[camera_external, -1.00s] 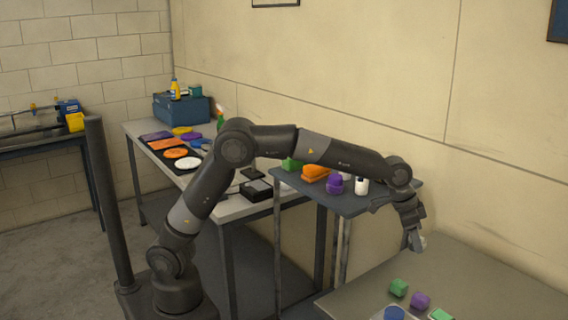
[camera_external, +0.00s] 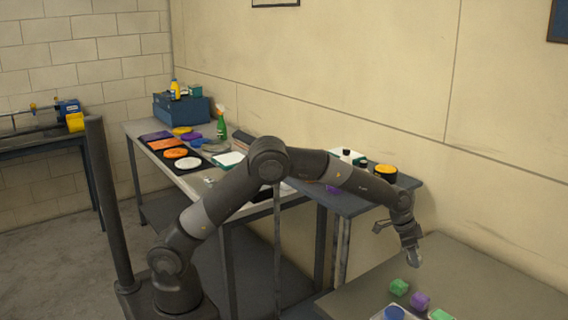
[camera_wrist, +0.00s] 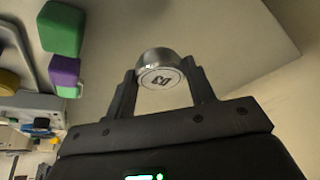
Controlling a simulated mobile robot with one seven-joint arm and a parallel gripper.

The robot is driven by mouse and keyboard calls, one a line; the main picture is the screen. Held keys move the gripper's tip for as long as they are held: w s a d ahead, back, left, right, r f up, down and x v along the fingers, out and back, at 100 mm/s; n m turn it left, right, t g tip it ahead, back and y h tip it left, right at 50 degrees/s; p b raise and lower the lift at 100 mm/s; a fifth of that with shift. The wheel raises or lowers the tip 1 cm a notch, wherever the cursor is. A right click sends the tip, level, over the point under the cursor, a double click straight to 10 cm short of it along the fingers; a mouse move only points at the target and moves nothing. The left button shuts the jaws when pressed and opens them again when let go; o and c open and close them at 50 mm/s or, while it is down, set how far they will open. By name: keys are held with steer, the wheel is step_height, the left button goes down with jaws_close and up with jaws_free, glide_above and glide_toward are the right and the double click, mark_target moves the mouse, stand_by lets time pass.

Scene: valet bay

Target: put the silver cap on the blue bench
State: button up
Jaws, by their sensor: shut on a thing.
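The silver cap (camera_wrist: 160,72) is a short, shiny metal disc with dark marks on its face. It sits between the fingertips of my gripper (camera_wrist: 163,80) in the wrist view. My gripper (camera_external: 414,258) is shut on it over the grey table at the lower right. In the external view the cap is too small to make out clearly. The blue bench seems to be the narrow blue-grey bench (camera_external: 350,205) along the wall, behind my forearm. My arm hides part of its top.
Green (camera_external: 399,287) and purple (camera_external: 420,300) blocks and a blue round thing (camera_external: 394,313) lie on the grey table (camera_external: 480,280). An orange-topped tub (camera_external: 385,173) and bottles stand at the bench's back. A long table (camera_external: 150,140) with discs and a spray bottle (camera_external: 221,125) is farther left.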

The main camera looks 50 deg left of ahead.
mark_target(410, 272)
steer(key=shift+w+a+f, duration=0.15)
steer(key=shift+w+f, duration=0.1)
steer(key=shift+f, duration=1.95)
steer(key=o, duration=1)
steer(key=shift+f, duration=0.1)
steer(key=shift+c, duration=0.2)
steer(key=v, duration=1.2)
steer(key=shift+r, duration=0.2)
